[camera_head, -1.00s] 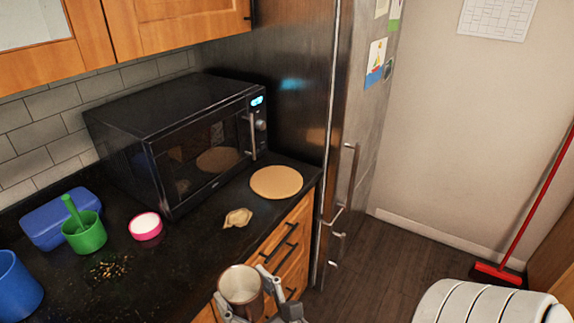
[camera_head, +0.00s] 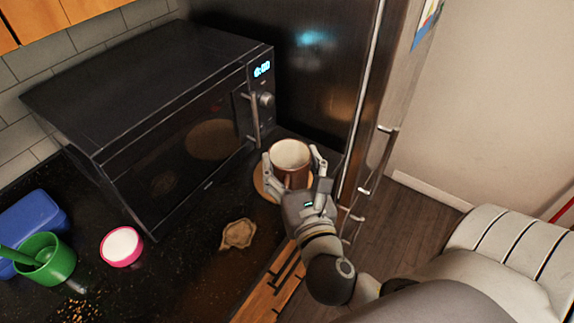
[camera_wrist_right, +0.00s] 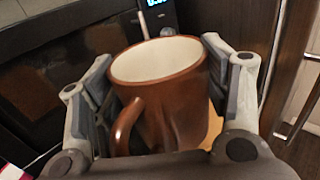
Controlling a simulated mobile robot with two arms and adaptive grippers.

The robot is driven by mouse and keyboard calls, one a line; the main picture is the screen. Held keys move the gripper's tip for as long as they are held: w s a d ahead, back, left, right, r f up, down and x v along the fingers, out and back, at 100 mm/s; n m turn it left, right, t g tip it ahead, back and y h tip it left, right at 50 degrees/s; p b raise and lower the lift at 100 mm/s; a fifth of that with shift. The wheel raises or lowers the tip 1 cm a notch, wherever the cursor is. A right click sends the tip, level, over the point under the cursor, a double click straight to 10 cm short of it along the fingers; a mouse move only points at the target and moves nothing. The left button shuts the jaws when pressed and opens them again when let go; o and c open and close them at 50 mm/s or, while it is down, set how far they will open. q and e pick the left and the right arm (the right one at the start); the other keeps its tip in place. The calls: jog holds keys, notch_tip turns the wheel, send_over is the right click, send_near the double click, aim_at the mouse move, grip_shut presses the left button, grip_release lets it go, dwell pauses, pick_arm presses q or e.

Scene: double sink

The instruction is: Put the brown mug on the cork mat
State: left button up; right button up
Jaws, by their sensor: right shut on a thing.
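The brown mug (camera_head: 291,178), with a cream inside, is upright between the fingers of my right gripper (camera_head: 293,166). The right gripper is shut on it from both sides. In the right wrist view the mug (camera_wrist_right: 172,95) fills the space between the fingers, its handle towards the camera. The round cork mat (camera_head: 262,186) lies on the counter under the mug in the head view, mostly hidden by mug and gripper. Part of the mat shows behind the mug in the wrist view (camera_wrist_right: 214,124). I cannot tell whether the mug touches the mat. My left gripper is not in view.
A black microwave (camera_head: 165,120) stands left of the mat, and the dark fridge (camera_head: 300,62) is behind it. A small tan, irregular-shaped item (camera_head: 238,235), a pink-rimmed dish (camera_head: 121,247), a green cup (camera_head: 50,262) and a blue container (camera_head: 38,215) are on the counter.

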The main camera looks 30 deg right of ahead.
aim_at(291, 153)
jog(key=shift+w+d+f+b, duration=0.35)
jog(key=shift+w+f+b, duration=0.1)
jog(key=shift+b, duration=0.65)
jog(key=w+d, duration=0.1)
jog(key=w+d+f, duration=0.1)
jog(key=w, duration=0.2)
jog(key=w+d+f, duration=0.2)
jog(key=shift+w+f, duration=0.25)
jog(key=shift+w, duration=0.1)
jog(key=w+f, duration=0.1)
jog(key=f, duration=0.1)
jog(key=w+d+f+b, duration=0.1)
jog(key=f, duration=0.2)
jog(key=w+d+f, duration=0.1)
jog(key=f, duration=0.1)
jog(key=shift+w+d+f, duration=0.1)
jog(key=shift+w+f, duration=0.15)
jog(key=shift+f, duration=0.15)
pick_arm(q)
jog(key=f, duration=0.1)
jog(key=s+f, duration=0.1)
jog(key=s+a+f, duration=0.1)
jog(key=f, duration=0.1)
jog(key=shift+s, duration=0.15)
pick_arm(e)
jog(key=shift+f, duration=0.15)
